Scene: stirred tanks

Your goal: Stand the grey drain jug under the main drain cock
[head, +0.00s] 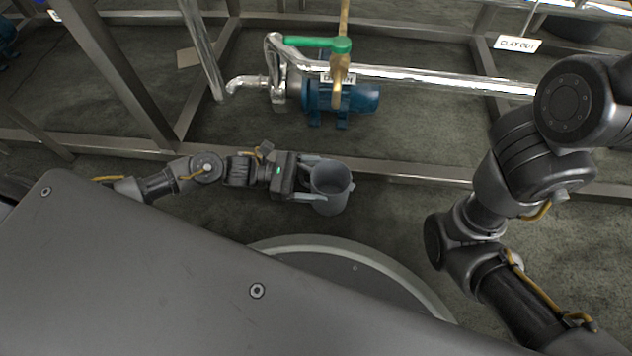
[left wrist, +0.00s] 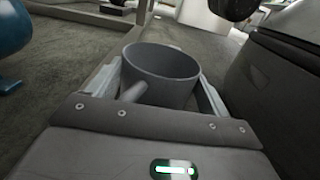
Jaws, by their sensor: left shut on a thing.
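The grey drain jug (head: 331,188) is upright and open at the top, near the bottom frame rail in the head view. My left gripper (head: 318,180) is shut on it, with a finger on each side. In the left wrist view the jug (left wrist: 162,72) sits between the two fingers (left wrist: 160,95), and its inside looks empty. A cock with a green lever (head: 312,43) and a brass body (head: 341,70) stands beyond the jug, with a tag partly reading as drain beside it. My right arm shows at the right of the head view, but its gripper is out of view.
A blue pump (head: 345,97) sits on the floor behind the steel rail (head: 420,172). Steel posts (head: 118,75) stand at the left. Bare floor (head: 400,125) lies between pump and rail.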

